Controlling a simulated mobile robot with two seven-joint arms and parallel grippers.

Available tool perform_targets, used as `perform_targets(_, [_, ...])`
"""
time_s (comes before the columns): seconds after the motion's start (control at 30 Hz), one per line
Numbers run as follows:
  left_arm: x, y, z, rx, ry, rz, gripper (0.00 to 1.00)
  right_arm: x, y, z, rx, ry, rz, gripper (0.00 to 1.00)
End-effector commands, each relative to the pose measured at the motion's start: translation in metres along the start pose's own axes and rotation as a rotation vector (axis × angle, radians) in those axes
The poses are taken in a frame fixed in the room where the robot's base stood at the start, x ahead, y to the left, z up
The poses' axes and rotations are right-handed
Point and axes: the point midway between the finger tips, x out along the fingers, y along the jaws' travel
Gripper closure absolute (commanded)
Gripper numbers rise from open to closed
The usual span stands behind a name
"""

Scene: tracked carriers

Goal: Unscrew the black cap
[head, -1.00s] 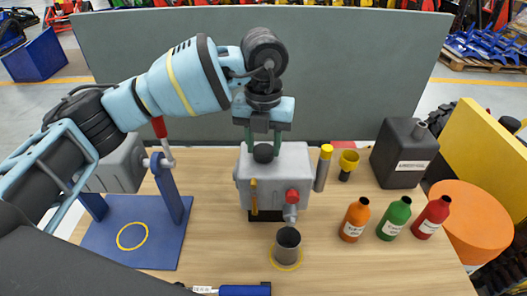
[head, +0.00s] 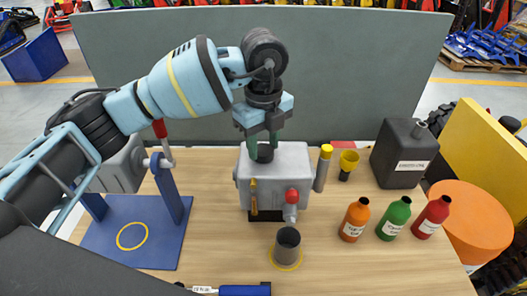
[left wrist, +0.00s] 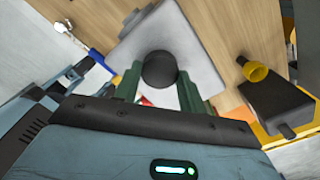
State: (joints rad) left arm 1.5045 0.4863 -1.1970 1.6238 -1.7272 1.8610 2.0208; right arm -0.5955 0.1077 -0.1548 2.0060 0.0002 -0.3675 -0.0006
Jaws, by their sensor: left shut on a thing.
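The black cap (head: 264,154) sits on top of the grey tank (head: 289,160), which stands on the wooden table. My left gripper (head: 262,150) points straight down over the tank, and its green fingers are shut on the cap, which they partly hide. In the left wrist view the round black cap (left wrist: 160,69) shows between the two fingers, with the pale tank top (left wrist: 203,55) behind it. I cannot tell whether the cap is raised off the tank. My right gripper is not in view.
A yellow-capped grey tube (head: 322,170) and a yellow funnel (head: 348,162) stand right of the tank. Orange (head: 355,219), green (head: 394,218) and red (head: 431,217) bottles, a dark canister (head: 403,155) and a metal cup (head: 287,246) are nearby. A blue stand (head: 132,238) is at left.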

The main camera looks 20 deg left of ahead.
Motion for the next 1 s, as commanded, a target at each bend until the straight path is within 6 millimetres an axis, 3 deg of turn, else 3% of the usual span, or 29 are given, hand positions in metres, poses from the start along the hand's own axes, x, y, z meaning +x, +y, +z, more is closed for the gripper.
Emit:
perform_targets(0.27, [0.002, 0.0004, 0.0002, -0.022, 0.0, 0.004, 0.9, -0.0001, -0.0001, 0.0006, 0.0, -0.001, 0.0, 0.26])
perform_targets(1.0, [0.0027, 0.0007, 0.0003, -0.81, -0.002, 0.006, 0.9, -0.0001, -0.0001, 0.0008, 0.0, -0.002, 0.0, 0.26])
